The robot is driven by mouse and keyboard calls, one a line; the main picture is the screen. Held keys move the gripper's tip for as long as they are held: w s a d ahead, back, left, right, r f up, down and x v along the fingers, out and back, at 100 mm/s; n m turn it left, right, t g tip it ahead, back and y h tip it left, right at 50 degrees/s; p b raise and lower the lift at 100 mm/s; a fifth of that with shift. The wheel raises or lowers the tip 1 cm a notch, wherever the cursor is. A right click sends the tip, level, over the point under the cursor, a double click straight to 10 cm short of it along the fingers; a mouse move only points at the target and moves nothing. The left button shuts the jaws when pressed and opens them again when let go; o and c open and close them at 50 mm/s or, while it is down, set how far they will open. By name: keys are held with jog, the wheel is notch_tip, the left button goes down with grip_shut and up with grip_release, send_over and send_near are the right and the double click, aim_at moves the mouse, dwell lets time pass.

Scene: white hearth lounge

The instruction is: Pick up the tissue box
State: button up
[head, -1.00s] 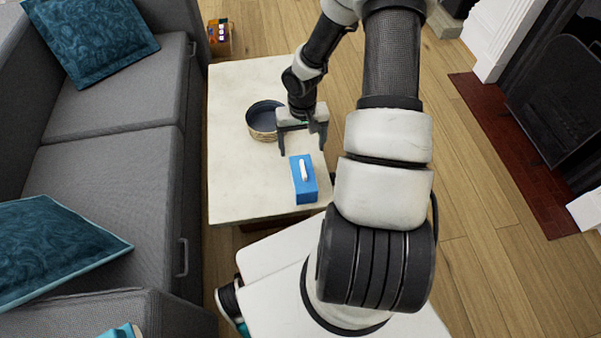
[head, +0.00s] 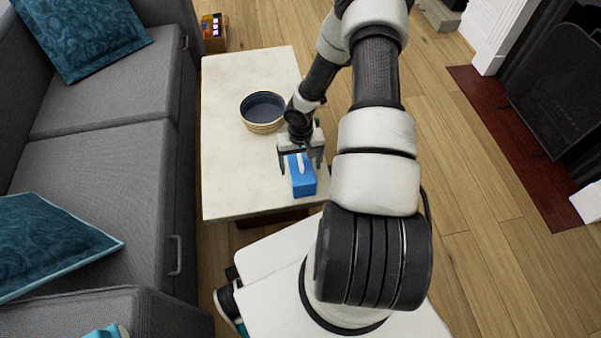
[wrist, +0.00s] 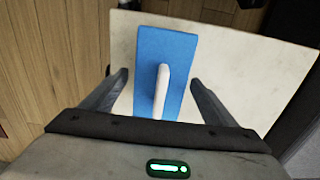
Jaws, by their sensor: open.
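The blue tissue box (head: 302,182), with a white tissue standing out of its top, sits on the pale table (head: 240,180) near its front right corner. In the wrist view the tissue box (wrist: 182,50) lies between my two fingers, with the white tissue (wrist: 161,88) at its middle. My gripper (head: 300,158) is open above the far part of the box. In the wrist view my gripper (wrist: 157,82) shows one finger on each side of the box, with a gap at each side. The fingertips' height against the box is hard to tell.
A round basket-like bowl (head: 263,112) with a dark inside stands on the table behind my gripper. A grey sofa (head: 105,165) with teal cushions runs along the left. Wooden floor (head: 460,190) is open to the right, before the fireplace screen (head: 555,105).

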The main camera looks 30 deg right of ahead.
jog(key=shift+f, duration=0.95)
jog(key=c, duration=1.2)
jog(key=shift+r, duration=0.1)
